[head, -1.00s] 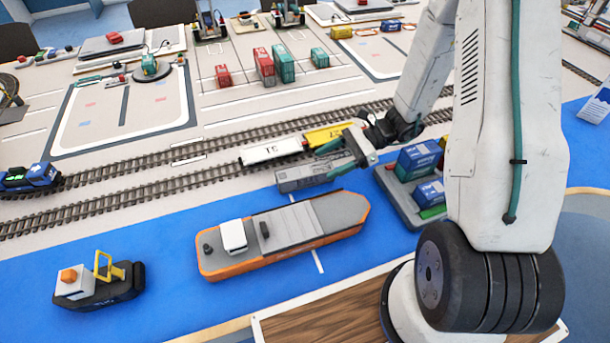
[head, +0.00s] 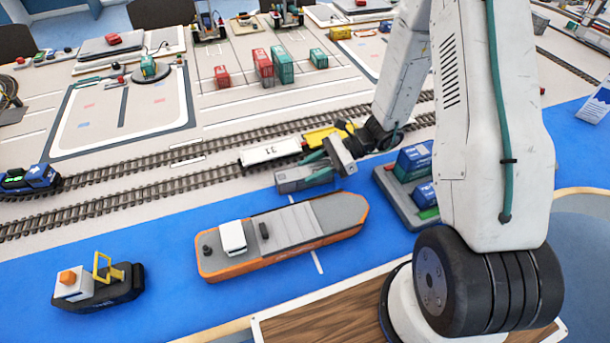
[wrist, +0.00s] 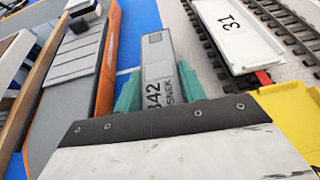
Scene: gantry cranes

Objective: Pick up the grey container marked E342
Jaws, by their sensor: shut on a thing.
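The grey container (head: 290,183) lies by the edge of the blue mat, between the railway track and the orange ship. In the wrist view the container (wrist: 156,55) shows the dark marking "342" and letters below it; the rest of the marking is hidden by my gripper. My gripper (head: 320,166) is shut on the container, with one teal finger on each side of it. The teal fingers also show in the wrist view (wrist: 159,92). I cannot tell any gap under the container.
The orange ship (head: 285,240) lies in front of the container. A white wagon (head: 268,152) marked 31 and a yellow wagon (head: 326,136) stand on the track just behind. A grey tray (head: 391,201) with blue containers is close on the right.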

